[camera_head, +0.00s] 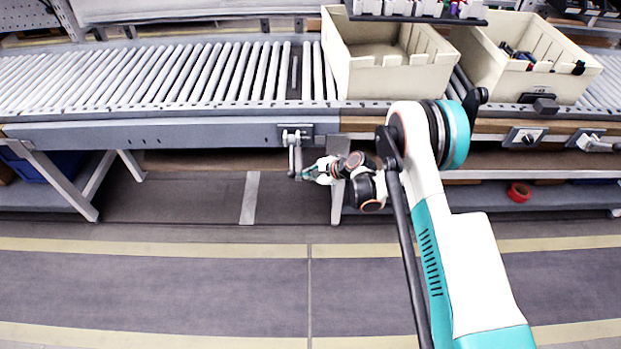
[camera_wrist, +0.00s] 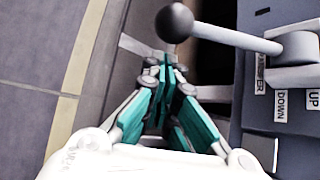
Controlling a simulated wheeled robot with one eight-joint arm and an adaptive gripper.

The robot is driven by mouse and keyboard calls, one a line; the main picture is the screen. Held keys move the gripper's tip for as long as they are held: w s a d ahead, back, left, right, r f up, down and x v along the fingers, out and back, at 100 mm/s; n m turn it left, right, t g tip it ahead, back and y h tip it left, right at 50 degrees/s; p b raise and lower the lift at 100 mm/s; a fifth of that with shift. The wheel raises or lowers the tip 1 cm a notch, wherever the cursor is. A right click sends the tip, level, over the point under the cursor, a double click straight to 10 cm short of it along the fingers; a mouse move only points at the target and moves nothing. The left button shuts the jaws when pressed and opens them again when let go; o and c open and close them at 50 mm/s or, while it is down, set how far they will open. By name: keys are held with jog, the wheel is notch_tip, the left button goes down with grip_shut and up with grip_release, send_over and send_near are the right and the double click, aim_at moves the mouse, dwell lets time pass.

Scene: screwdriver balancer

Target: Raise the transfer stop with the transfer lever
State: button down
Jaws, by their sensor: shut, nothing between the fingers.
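The transfer lever (camera_head: 292,152) hangs down from its mount on the conveyor's front rail. In the wrist view its pale shaft (camera_wrist: 232,36) runs from a hub on a grey plate to a dark ball knob (camera_wrist: 174,22). The plate carries a TRANSFER label and DOWN and UP labels. My gripper (camera_head: 309,173) is just right of the lever's lower end in the head view. In the wrist view my gripper (camera_wrist: 168,65) has its teal fingers together and empty, appearing below the knob and apart from it. A dark strip (camera_head: 294,72) crosses the rollers above the lever; I cannot tell whether it is the transfer stop.
An open cream bin (camera_head: 367,77) stands on the conveyor right of the dark strip, with another bin (camera_head: 560,82) further right. Two more controls (camera_head: 525,137) (camera_head: 592,141) sit on the right rail. A red ring (camera_head: 519,191) lies on the lower shelf. The floor in front is clear.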

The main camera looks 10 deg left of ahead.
jog(key=shift+s+a+r, duration=0.2)
jog(key=shift+s+r, duration=0.1)
jog(key=shift+r, duration=0.1)
jog(key=shift+s+d+r+g, duration=0.1)
jog(key=shift+s+r+g, duration=0.15)
jog(key=shift+r+g, duration=0.05)
